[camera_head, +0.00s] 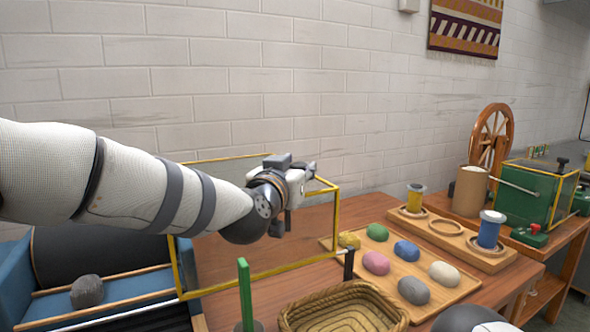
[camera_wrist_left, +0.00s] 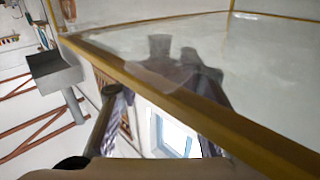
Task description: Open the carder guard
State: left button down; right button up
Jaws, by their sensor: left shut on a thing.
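The carder guard (camera_head: 262,281) is a clear panel in a yellow frame, standing raised beside the blue carder (camera_head: 18,290) at the lower left. In the left wrist view, its yellow frame edge (camera_wrist_left: 190,108) runs diagonally, close to the camera, with the clear panel (camera_wrist_left: 265,70) beyond it. My left gripper (camera_head: 308,172) is at the upper right part of the frame and is shut on the guard. The exact contact is hidden by the gripper itself. My right gripper is not seen.
A wicker basket (camera_head: 302,318) stands at the front of the table. A wooden board (camera_head: 456,291) holds several coloured wool lumps. Behind it are a tray with spools (camera_head: 488,230), a cardboard cylinder (camera_head: 468,190) and a green machine (camera_head: 525,205). A green post (camera_head: 245,292) stands near the guard.

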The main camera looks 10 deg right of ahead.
pick_arm(q)
jog(key=shift+d, duration=0.2)
jog(key=c, duration=1.2)
grip_release()
jog(key=v, duration=0.7)
jog(key=shift+s+a, duration=0.15)
jog(key=shift+s, duration=0.05)
